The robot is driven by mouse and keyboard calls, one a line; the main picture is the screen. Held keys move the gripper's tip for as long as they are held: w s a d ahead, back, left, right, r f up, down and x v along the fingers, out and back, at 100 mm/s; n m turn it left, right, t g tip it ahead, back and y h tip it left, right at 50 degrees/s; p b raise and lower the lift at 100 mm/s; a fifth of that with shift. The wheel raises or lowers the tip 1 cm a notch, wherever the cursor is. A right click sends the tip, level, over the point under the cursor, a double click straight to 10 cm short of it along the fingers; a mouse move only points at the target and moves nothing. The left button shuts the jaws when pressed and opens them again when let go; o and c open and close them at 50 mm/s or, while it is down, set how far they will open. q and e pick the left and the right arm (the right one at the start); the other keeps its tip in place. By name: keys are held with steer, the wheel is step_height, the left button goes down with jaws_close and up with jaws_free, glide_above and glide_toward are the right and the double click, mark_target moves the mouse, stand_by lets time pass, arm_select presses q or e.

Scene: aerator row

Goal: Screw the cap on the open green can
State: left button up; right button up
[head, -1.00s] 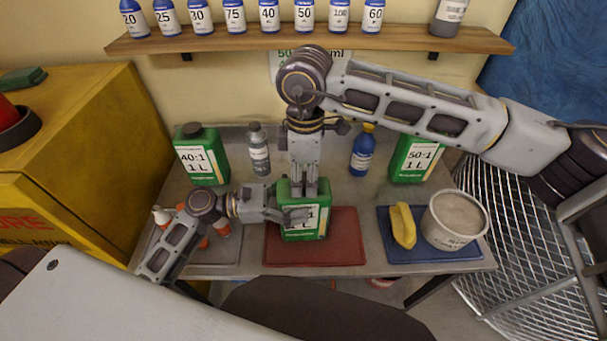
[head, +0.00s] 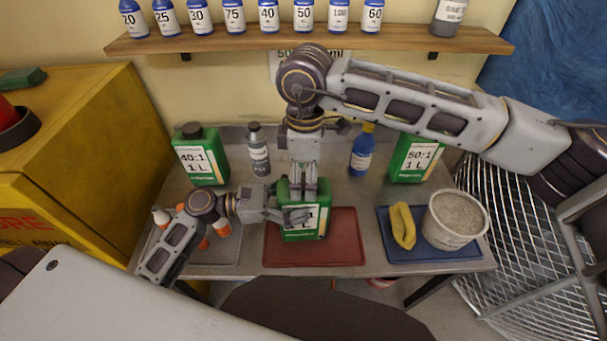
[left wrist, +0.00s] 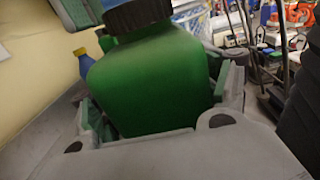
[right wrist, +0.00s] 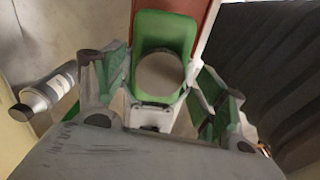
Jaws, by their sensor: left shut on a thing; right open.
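The green can (head: 305,231) with a white label stands upright on the red mat (head: 345,238). My left gripper (head: 298,214) is shut on its body from the left. In the left wrist view the can (left wrist: 150,85) fills the space between the fingers, and a dark ribbed cap (left wrist: 137,13) sits at its top. My right gripper (head: 311,192) points down over the can's top and is open. In the right wrist view its fingers stand apart on both sides of a pale round disc (right wrist: 160,75), seemingly the cap's top. How tightly the cap sits cannot be told.
A 40:1 green can (head: 202,158), a grey bottle (head: 259,153), a blue bottle (head: 362,153) and a 50:1 green can (head: 416,160) stand behind. A blue mat (head: 437,255) at right holds a yellow object (head: 403,226) and a white tub (head: 452,232). Small bottles (head: 221,224) stand at left.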

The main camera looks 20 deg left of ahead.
steer(key=shift+r, duration=2.1)
steer(key=shift+c, duration=0.3)
